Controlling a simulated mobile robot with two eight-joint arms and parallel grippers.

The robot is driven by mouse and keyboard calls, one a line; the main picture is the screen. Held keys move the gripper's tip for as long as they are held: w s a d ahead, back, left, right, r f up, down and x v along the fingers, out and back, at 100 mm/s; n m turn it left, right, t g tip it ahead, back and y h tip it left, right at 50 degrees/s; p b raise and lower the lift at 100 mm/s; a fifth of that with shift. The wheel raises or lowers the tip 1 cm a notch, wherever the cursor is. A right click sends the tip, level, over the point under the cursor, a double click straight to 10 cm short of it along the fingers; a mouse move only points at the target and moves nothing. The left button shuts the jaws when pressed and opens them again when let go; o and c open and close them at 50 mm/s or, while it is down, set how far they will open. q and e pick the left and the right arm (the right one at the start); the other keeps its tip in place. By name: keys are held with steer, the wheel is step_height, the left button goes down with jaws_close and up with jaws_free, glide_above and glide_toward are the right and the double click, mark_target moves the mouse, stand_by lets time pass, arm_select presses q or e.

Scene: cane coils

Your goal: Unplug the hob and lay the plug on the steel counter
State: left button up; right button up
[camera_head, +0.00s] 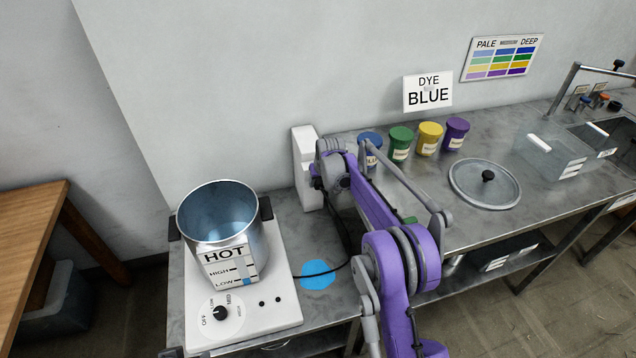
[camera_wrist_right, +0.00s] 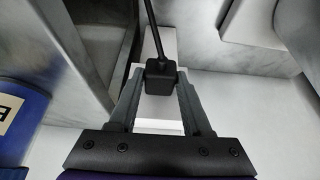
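The white hob (camera_head: 275,315) stands on the steel counter (camera_head: 333,235) at the left end, with a steel pot (camera_head: 215,235) on it. Its black cord (camera_head: 335,268) runs right and then up toward a white socket post (camera_head: 305,150) by the wall. My right gripper (camera_head: 317,178) is beside this post. In the right wrist view, the black plug (camera_wrist_right: 162,78) sits between the fingertips of my right gripper (camera_wrist_right: 162,80), which touch its sides. A white block is behind the plug; its prongs are hidden, so I cannot tell whether it is seated. My left gripper is not in view.
A blue patch (camera_head: 318,274) lies on the counter under the cord. Blue, green, yellow and purple pots (camera_head: 430,138) stand along the wall behind my right arm. A round lid (camera_head: 485,190) lies farther right. Some bare steel shows between hob and arm.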

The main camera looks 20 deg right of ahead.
jaws_close()
steer(key=shift+s+f, duration=0.1)
steer(key=shift+s, duration=0.3)
steer(key=s+b, duration=0.2)
steer(key=s, duration=0.1)
steer(key=shift+s+d, duration=0.1)
steer(key=shift+s, duration=0.3)
steer(key=shift+r+p, duration=0.8)
steer(key=shift+r, duration=0.85)
